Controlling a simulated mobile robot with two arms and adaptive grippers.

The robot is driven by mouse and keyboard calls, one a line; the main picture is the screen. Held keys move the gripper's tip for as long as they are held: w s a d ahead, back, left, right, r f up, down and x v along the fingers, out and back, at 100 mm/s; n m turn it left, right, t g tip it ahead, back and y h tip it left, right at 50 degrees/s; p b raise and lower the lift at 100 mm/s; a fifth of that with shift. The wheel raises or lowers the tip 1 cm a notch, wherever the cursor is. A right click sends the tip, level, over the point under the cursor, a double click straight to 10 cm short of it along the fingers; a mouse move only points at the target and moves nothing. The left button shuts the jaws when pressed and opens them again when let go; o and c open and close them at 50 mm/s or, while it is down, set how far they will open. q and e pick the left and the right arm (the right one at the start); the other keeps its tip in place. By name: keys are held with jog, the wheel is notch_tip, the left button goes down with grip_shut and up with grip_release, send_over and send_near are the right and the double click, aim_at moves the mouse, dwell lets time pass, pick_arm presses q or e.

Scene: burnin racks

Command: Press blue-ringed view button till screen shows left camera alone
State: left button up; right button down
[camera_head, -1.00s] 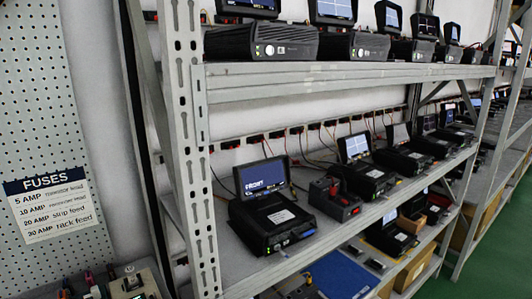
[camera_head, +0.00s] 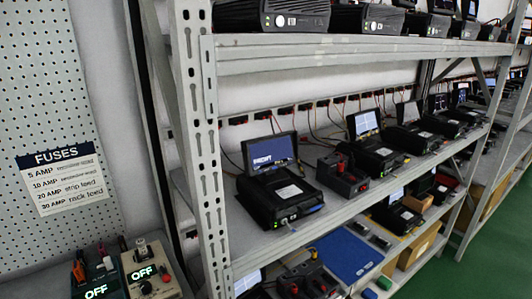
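On the middle shelf, the nearest black recorder unit (camera_head: 281,196) sits with a small screen (camera_head: 270,151) standing behind it. The screen is lit blue with white lettering that looks like a view name, too small to read surely. The unit's front faces the lower right and carries small lights and a blue mark (camera_head: 313,209); I cannot tell whether this is the ringed view button. Neither of my grippers is in view.
A metal rack post (camera_head: 205,150) stands left of the unit. A dark box with red terminals (camera_head: 342,174) sits just right of it. More recorders with screens line the shelves. A blue mat (camera_head: 347,256) lies below. Bench instruments reading OFF (camera_head: 145,272) stand at lower left.

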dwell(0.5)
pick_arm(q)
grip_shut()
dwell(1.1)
